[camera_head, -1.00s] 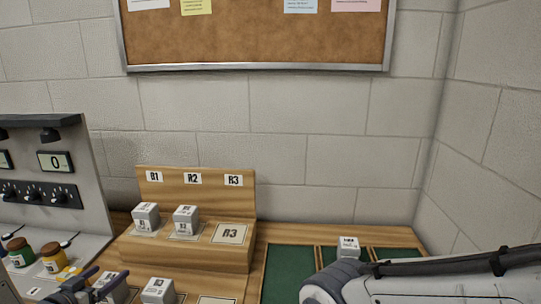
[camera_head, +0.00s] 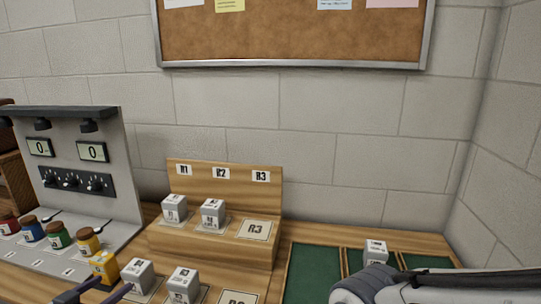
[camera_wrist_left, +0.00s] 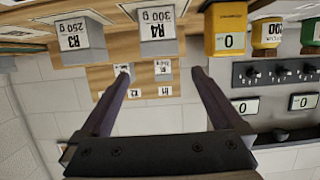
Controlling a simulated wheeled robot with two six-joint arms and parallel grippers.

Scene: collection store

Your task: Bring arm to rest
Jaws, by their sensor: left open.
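My left gripper (camera_head: 95,294) shows at the bottom left of the head view, only its dark purple fingers in the frame. In the left wrist view my left gripper (camera_wrist_left: 161,73) is open, with nothing between its fingers. That view is upside down, and grey blocks marked 250 g (camera_wrist_left: 82,38) and 300 g (camera_wrist_left: 158,35) stand past the fingertips. My right gripper is out of view; a pale arm link of mine enters at the lower right of the head view.
A wooden step stand (camera_head: 225,172) holds two grey blocks; its R3 place (camera_head: 255,229) is empty. Green trays (camera_head: 315,272) lie right, one holding a grey block (camera_head: 375,252).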

